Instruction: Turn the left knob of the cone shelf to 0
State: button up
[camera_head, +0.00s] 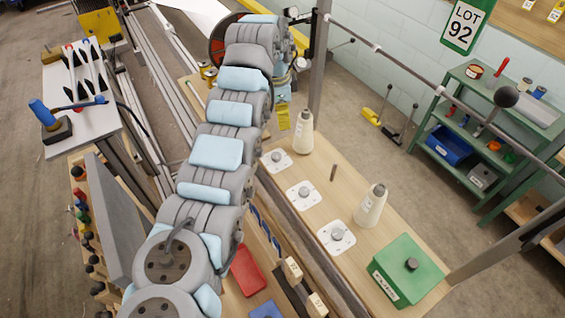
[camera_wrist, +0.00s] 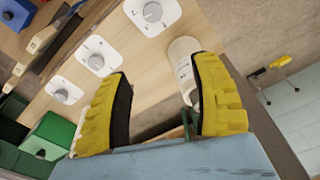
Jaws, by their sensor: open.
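The cone shelf (camera_head: 392,232) is a wooden board with three grey knobs on white plates. The left knob (camera_head: 277,156) is farthest back, beside the back white cone (camera_head: 305,134). The middle knob (camera_head: 304,193) and right knob (camera_head: 336,235) lie nearer. In the wrist view the left knob appears to be the one at the top edge (camera_wrist: 152,12), beyond my fingertips and apart from them. My gripper (camera_wrist: 163,70) is open, its yellow fingers spread above the shelf. A cone shows beside the right finger; contact cannot be told. Knob scale markings are too small to read.
A front cone (camera_head: 371,207), a thin peg (camera_head: 334,172) and a green box (camera_head: 408,268) stand on the shelf. A metal post (camera_head: 319,60) rises behind the back cone. A grey rail (camera_head: 385,55) crosses above. Red (camera_head: 247,270) and blue bins sit below.

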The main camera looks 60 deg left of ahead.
aim_at(276, 155)
jog(key=shift+g, duration=0.5)
jog(key=f, duration=0.5)
jog(key=s+f+p, duration=0.1)
jog(key=f, duration=0.5)
jog(key=s+f+p, duration=0.1)
jog(key=f, duration=0.5)
jog(key=shift+a, duration=0.2)
grip_shut()
